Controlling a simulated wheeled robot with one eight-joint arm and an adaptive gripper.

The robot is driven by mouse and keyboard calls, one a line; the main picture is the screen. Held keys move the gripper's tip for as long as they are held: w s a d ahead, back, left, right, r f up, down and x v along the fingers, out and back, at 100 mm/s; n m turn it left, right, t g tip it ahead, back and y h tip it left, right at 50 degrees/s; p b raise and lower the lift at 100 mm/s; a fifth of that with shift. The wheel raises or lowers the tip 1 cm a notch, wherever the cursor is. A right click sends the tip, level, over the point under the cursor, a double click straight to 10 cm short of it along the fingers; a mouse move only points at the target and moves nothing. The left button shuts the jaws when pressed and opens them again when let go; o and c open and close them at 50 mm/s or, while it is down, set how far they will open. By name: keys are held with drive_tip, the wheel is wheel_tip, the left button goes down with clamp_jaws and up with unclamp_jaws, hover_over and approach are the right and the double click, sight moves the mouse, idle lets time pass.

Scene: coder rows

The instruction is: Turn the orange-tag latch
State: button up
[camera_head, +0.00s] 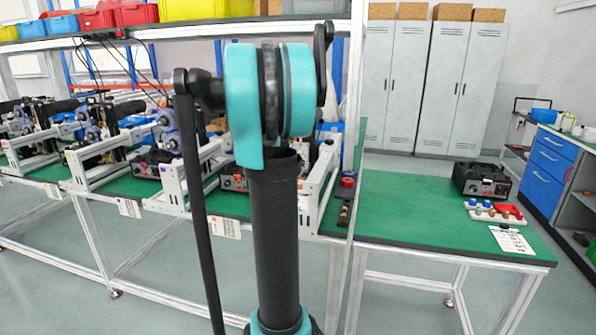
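My arm, with a teal joint and dark links, stands upright in the middle foreground and hides part of the bench behind it. My gripper does not show in this view. I cannot make out an orange-tag latch for certain. A row of machines in white frames (172,190) stands on the green-topped bench at the left and centre; fittings on them are too small to tell apart. A small red-topped fitting (347,181) sits near the bench post, right of my arm.
A green table (420,215) at right carries a black box (481,181), small coloured knobs (494,211) and a paper sheet (511,240). A shelf above the bench holds coloured bins (205,9). Grey lockers (420,85) and a blue drawer cabinet (549,170) stand beyond. Floor (60,280) shows in front.

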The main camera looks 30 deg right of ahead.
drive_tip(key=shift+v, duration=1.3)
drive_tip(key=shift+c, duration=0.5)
